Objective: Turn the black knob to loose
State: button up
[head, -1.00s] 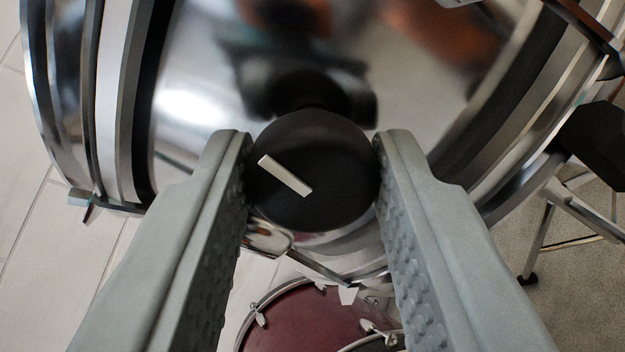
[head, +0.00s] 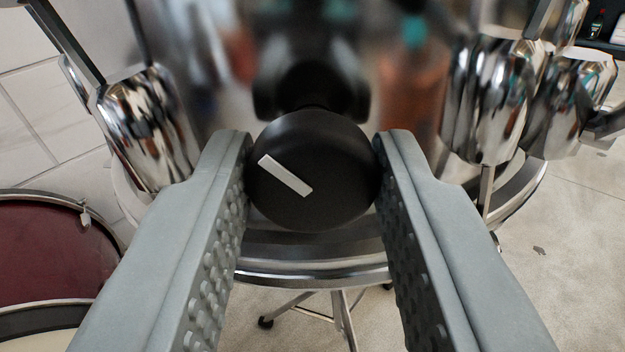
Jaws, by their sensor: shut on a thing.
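The black knob (head: 335,190) is round, with a white line mark (head: 285,175) on its face slanting from upper left to lower right. It sits in front of the shiny chrome drum shell (head: 415,95) in the head view. My gripper (head: 313,165) is shut on the knob, with one grey finger touching each side. The knob's shaft behind it is mostly hidden. No lettering for loose or tight shows.
Chrome lugs (head: 487,100) stand out on the drum at the right, with another chrome lug (head: 148,125) at the left. The drum's metal rim (head: 310,274) runs below the knob. A dark red drum (head: 50,245) is at lower left. Stand legs (head: 340,315) show below.

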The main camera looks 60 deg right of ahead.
jog(key=n, duration=0.6)
jog(key=shift+f, duration=0.2)
jog(key=n, duration=0.7)
dwell(0.4)
jog(key=o, duration=0.9)
jog(key=shift+a, duration=0.1)
jog(key=shift+c, duration=0.2)
jog(key=shift+o, duration=0.5)
jog(key=shift+r, duration=0.1)
jog(key=v, duration=1.7)
jog(key=shift+a, duration=0.15)
jog(key=shift+s, duration=0.1)
